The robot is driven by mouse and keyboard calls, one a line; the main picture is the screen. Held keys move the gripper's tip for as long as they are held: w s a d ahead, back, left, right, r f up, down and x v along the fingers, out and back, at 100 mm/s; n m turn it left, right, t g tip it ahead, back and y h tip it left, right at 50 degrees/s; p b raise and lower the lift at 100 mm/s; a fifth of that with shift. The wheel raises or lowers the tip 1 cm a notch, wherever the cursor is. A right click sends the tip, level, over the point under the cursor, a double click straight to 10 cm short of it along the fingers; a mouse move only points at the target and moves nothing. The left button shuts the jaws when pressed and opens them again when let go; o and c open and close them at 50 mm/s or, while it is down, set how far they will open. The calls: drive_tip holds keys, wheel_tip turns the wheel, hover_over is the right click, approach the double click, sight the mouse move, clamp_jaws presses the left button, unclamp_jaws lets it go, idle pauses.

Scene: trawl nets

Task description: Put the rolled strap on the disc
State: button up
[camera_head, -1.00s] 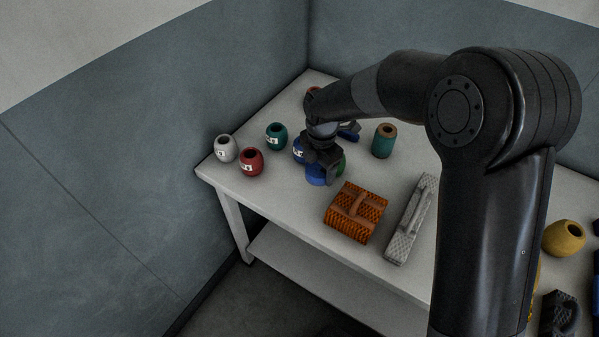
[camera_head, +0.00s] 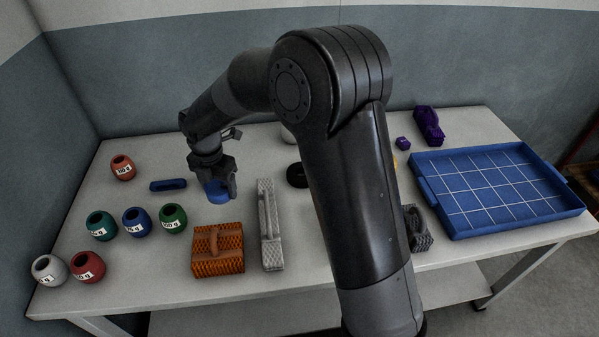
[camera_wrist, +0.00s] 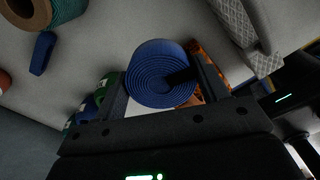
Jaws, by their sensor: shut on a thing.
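The rolled strap (camera_head: 217,192) is a blue coil. My gripper (camera_head: 218,184) is shut on it and holds it above the table behind the orange brush. In the wrist view the strap (camera_wrist: 160,76) shows its spiral end between the two fingers (camera_wrist: 164,82). A black round thing (camera_head: 297,176), which may be the disc, lies on the table just left of my arm. My arm hides part of it, so I cannot be sure.
An orange brush (camera_head: 218,250) and a grey block with a handle (camera_head: 269,225) lie in front. Several weight-labelled jars, one of them green (camera_head: 173,218), stand left. A blue gridded tray (camera_head: 490,190) is at right. My arm covers the middle of the table.

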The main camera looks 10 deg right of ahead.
drive_tip(key=w+d+r+m, duration=0.1)
drive_tip(key=w+d+m, duration=0.25)
drive_tip(key=d, duration=1.35)
drive_tip(key=w+d+r+m, duration=0.15)
drive_tip(key=w+d, duration=0.35)
drive_tip(key=d, duration=1.2)
drive_tip(key=shift+m, duration=0.3)
drive_tip(key=w+a+f, duration=0.1)
drive_tip(key=a+f, duration=0.1)
drive_tip(key=a, duration=0.1)
drive_tip(key=w+a+f, duration=0.2)
drive_tip(key=a, duration=0.1)
drive_tip(key=w+a+f, duration=0.2)
drive_tip(key=a+f, duration=0.1)
drive_tip(key=shift+a, duration=0.35)
drive_tip(key=shift+f, duration=2.05)
drive_tip(key=shift+f, duration=0.2)
drive_tip(key=o, duration=1.1)
